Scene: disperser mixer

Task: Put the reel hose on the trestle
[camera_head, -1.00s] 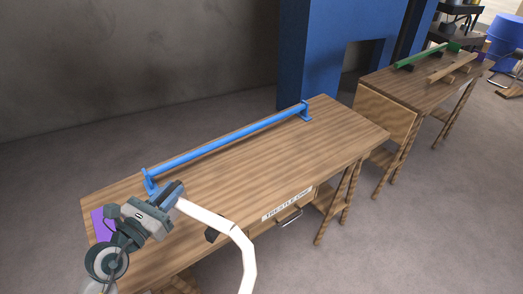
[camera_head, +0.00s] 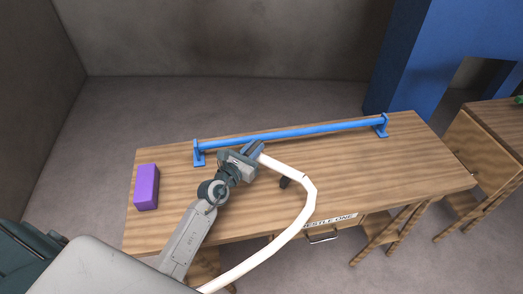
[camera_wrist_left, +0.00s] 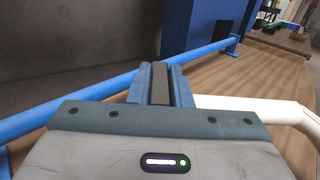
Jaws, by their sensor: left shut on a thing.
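The white reel hose (camera_head: 309,188) arcs from my left gripper over the front edge of the table and down to the bottom of the head view. The trestle (camera_head: 400,172) is a wooden-topped table with a drawer and a label reading "TRESTLE ONE". My left gripper (camera_head: 256,149) is shut on the hose's end, over the tabletop near the blue rail. In the left wrist view, the hose (camera_wrist_left: 245,103) comes out to the right of the jaws, which show a dark piece between them. Whether the hose touches the tabletop is unclear. My right gripper is not in view.
A blue rail (camera_head: 290,133) on two end brackets runs along the table's back. A purple block (camera_head: 146,187) stands at the left end. The table's right half is clear. Another wooden table (camera_head: 500,125) stands right.

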